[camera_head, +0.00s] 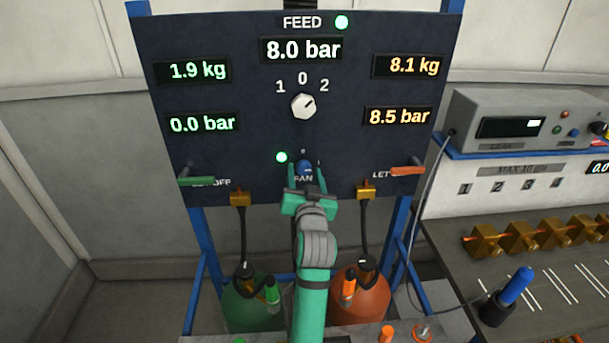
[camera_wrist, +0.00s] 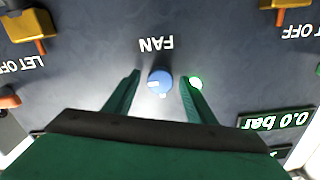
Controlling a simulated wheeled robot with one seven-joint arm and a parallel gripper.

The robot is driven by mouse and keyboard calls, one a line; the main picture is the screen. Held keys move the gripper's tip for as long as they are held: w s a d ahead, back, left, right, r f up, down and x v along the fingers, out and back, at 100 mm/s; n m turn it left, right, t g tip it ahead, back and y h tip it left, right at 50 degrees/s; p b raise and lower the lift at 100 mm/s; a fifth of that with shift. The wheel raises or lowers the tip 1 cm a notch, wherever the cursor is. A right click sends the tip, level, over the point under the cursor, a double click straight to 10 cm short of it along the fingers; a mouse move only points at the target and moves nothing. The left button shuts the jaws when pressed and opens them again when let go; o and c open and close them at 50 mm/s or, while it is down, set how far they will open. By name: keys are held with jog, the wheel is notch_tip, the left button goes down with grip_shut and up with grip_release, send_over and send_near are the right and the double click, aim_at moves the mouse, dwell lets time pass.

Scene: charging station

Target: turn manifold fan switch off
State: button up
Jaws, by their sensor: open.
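The manifold fan switch is a blue round knob (camera_head: 305,166) low on the dark panel (camera_head: 230,90), above the FAN label. In the wrist view, which is upside down, the knob (camera_wrist: 160,84) shows a pale mark on its left side. A green lamp (camera_head: 281,157) beside the knob is lit; it also shows in the wrist view (camera_wrist: 196,83). My gripper (camera_head: 306,178) is open, with one finger on each side of the knob. In the wrist view, gaps show between the fingers and the knob. The FAN label is partly hidden by my gripper in the head view.
A white FEED selector (camera_head: 303,105) sits higher on the panel. A green lever (camera_head: 197,181) and an orange lever (camera_head: 407,170) stick out at its sides. Brass fittings (camera_head: 240,198) with hoses hang below. A bench (camera_head: 560,280) with several brass blocks stands right.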

jog(key=shift+c, duration=0.5)
jog(key=c, duration=0.9)
jog(key=shift+c, duration=0.2)
jog(key=n, duration=0.4)
jog(key=shift+n, duration=0.3)
jog(key=n, duration=0.4)
jog(key=shift+d+n, duration=0.1)
jog(key=shift+n, duration=0.2)
jog(key=n, duration=0.4)
jog(key=shift+n, duration=0.3)
jog(key=shift+r+n, duration=0.1)
jog(key=shift+n, duration=2)
